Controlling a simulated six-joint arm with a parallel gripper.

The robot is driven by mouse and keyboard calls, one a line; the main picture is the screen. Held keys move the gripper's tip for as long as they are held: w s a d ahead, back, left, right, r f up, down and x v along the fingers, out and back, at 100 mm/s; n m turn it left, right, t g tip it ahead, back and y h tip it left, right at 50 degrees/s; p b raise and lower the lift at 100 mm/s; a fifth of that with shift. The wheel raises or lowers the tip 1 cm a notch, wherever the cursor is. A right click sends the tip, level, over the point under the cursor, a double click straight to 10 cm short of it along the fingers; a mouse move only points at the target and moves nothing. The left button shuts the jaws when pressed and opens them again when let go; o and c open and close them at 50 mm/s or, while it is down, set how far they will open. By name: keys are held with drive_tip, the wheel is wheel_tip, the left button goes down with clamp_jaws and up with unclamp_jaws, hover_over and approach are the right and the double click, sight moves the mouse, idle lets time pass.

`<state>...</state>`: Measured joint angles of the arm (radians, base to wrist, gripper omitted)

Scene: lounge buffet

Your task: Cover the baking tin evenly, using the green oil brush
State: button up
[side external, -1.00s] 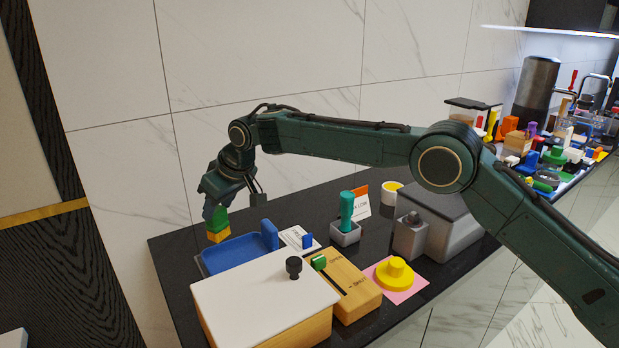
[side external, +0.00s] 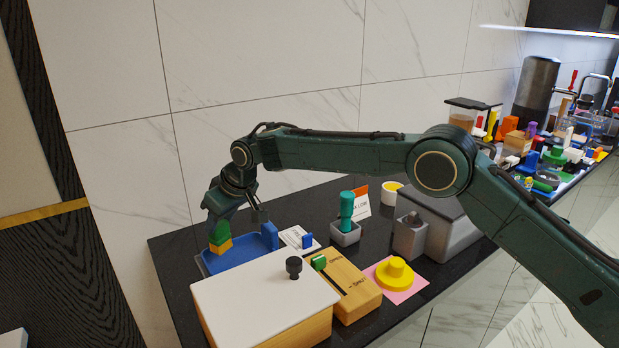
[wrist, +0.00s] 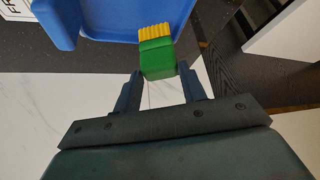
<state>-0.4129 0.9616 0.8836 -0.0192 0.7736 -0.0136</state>
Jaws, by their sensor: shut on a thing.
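The green oil brush (side external: 219,233) has a green handle and a yellow head. My gripper (wrist: 163,84) is shut on its green handle, and the brush also shows in the wrist view (wrist: 157,60). The yellow head points down at the blue baking tin (side external: 207,266), over its left part in the side view. I cannot tell whether the head touches the tin's floor. The tin also shows in the wrist view (wrist: 110,18), with its raised blue grip (side external: 269,235) at the right. A white-topped box hides the tin's front part.
The white-topped wooden box (side external: 262,300) with a black knob (side external: 293,267) stands in front. A wooden box (side external: 350,285), a teal-handled tool in a grey holder (side external: 346,233) and a yellow knobbed disc (side external: 394,272) stand to the right. The tiled wall is behind.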

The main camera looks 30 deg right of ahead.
sight(224, 231)
wheel_tip(224, 231, down, 3)
drive_tip(key=shift+s+f, duration=0.1)
drive_tip(key=shift+f, duration=0.1)
drive_tip(key=shift+s+f, duration=0.1)
drive_tip(key=shift+s, duration=1.65)
drive_tip(key=shift+w, duration=1.95)
drive_tip(key=shift+s+d, duration=0.1)
drive_tip(key=shift+d, duration=0.7)
drive_tip(key=shift+s, duration=1.75)
drive_tip(key=shift+w, duration=1.85)
drive_tip(key=shift+s+d, duration=0.1)
drive_tip(key=shift+d, duration=0.75)
drive_tip(key=shift+s, duration=1.75)
drive_tip(key=shift+w, duration=1.7)
drive_tip(key=shift+d, duration=0.7)
drive_tip(key=shift+s, duration=1.75)
drive_tip(key=shift+w, duration=1.7)
drive_tip(key=shift+w+r, duration=0.15)
drive_tip(key=shift+r, duration=0.05)
wheel_tip(224, 231, up, 8)
